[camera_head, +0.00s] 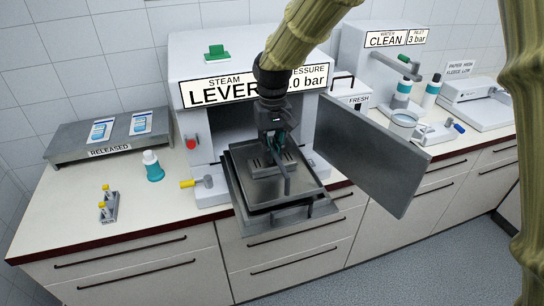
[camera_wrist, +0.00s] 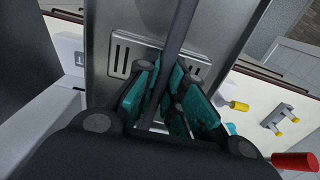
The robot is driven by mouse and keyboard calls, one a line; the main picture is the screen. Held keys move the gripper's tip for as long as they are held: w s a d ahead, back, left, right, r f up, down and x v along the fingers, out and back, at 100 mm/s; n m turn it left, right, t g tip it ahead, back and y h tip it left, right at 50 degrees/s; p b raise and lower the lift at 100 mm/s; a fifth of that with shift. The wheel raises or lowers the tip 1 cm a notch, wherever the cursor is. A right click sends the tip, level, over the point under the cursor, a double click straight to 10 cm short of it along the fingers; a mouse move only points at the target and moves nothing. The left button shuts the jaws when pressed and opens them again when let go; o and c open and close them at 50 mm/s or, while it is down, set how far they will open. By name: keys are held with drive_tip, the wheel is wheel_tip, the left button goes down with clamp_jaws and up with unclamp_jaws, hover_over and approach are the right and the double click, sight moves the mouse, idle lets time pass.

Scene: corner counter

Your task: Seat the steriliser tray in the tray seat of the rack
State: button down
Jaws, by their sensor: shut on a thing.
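The steriliser tray (camera_head: 262,194) is a dark grey metal tray with a slotted plate and a raised handle bar. My gripper (camera_head: 276,150) is above it, shut on the handle bar. In the wrist view, the bar (camera_wrist: 181,28) runs between the teal finger pads of my gripper (camera_wrist: 168,95), with the slotted plate (camera_wrist: 118,58) behind. The rack (camera_head: 290,231) is a lighter grey frame extending from the steriliser's opening over the counter edge. The tray lies over it; I cannot tell whether it touches the seat, which the tray hides.
The steriliser (camera_head: 190,72) stands behind, its grey door (camera_head: 375,155) swung open to the right. The front-left counter (camera_head: 60,225) is clear.

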drive_tip(key=shift+f, duration=1.5)
drive_tip(key=shift+f, duration=0.1)
drive_tip(key=c, duration=1.5)
unclamp_jaws()
drive_tip(key=shift+f, duration=0.1)
wheel_tip(320, 180, up, 12)
drive_tip(key=shift+r+b, duration=0.2)
drive_tip(key=shift+b, duration=0.6)
drive_tip(key=shift+a, duration=0.1)
